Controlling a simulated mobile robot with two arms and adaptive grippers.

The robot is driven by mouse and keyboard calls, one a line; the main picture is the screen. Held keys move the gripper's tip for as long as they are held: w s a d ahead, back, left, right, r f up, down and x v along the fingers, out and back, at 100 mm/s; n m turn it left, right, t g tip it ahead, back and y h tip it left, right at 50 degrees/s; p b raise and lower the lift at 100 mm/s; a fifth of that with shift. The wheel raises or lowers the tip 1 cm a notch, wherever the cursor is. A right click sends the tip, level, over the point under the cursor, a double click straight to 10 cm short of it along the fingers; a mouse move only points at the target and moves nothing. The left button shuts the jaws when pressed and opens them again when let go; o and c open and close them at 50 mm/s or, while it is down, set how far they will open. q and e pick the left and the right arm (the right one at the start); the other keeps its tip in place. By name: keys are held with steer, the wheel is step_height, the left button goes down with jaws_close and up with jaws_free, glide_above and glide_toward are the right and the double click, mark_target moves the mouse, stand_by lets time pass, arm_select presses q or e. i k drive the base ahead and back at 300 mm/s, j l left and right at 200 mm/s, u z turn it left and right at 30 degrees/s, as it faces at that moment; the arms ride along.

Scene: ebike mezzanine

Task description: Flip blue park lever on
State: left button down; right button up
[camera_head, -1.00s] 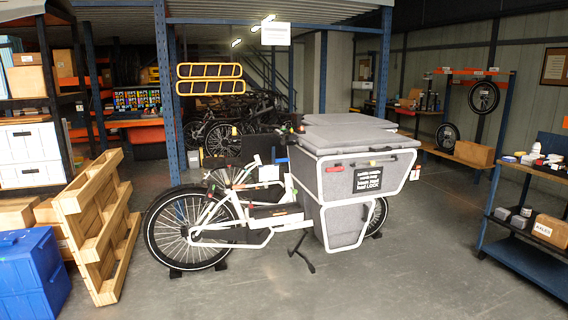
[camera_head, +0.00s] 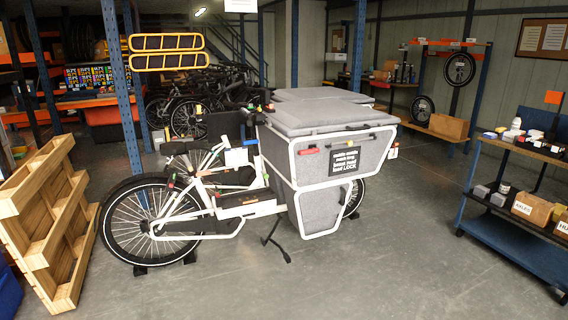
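A white cargo e-bike (camera_head: 235,205) stands side-on on the floor near the middle of the view, its rear wheel to the left. A large grey cargo box (camera_head: 330,150) with a lid and white frame sits at its right part. The box side has a red handle-like piece (camera_head: 309,151) and a black label (camera_head: 343,162). Small red and green parts show around the handlebar (camera_head: 250,118) and frame. I cannot make out a blue park lever for sure; it is too small or hidden. Neither of my grippers is in view.
A wooden pallet (camera_head: 42,225) leans at the left, close to the rear wheel. A blue shelf cart (camera_head: 515,248) with boxes stands at the right. A blue post (camera_head: 122,90) rises behind the bike. The grey floor (camera_head: 370,275) in front of and right of the bike is clear.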

mark_target(256, 140)
steer(key=i, duration=3.9)
steer(key=z, duration=0.2)
